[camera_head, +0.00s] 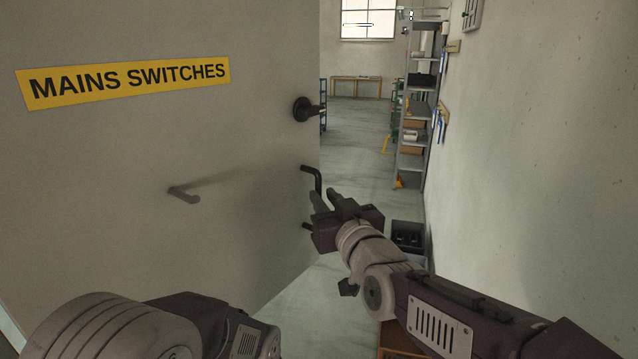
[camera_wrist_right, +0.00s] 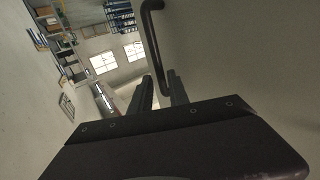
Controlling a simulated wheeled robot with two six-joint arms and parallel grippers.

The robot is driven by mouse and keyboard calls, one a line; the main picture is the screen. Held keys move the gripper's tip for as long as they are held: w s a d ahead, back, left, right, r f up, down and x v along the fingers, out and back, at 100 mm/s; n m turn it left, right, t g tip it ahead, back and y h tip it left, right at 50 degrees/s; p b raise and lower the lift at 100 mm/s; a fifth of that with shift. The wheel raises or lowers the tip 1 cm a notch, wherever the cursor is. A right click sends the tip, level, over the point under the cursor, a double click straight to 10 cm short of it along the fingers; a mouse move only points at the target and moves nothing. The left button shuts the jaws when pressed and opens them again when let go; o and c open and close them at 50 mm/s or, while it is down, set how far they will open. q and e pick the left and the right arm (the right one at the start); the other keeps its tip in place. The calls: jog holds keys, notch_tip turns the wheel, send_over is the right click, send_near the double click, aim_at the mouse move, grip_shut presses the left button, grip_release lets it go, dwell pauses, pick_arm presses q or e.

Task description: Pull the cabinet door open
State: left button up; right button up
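The cabinet door (camera_head: 230,240) is a large grey panel on the left with a yellow "MAINS SWITCHES" label (camera_head: 125,82). A black bar handle (camera_head: 316,179) sits near its right edge and also shows in the right wrist view (camera_wrist_right: 152,45). My right gripper (camera_head: 326,194) is at the handle. In the right wrist view its two fingers (camera_wrist_right: 160,84) stand apart, with the lower part of the bar appearing between them; contact cannot be made out. Part of the handle is hidden behind the gripper. My left arm shows at the bottom left; its gripper is out of view.
A round black knob (camera_head: 303,109) and a lever-like piece (camera_head: 184,194) stick out from the door. A pale wall (camera_head: 540,130) closes in on the right. Shelves (camera_head: 413,130) and a black crate (camera_head: 408,234) stand along it. Open floor (camera_head: 352,150) lies beyond the door's edge.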

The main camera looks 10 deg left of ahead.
aim_at(319, 192)
jog(key=p+x, duration=0.1)
jog(key=x, duration=0.3)
jog(key=shift+a, duration=0.15)
grip_shut()
dwell(1.2)
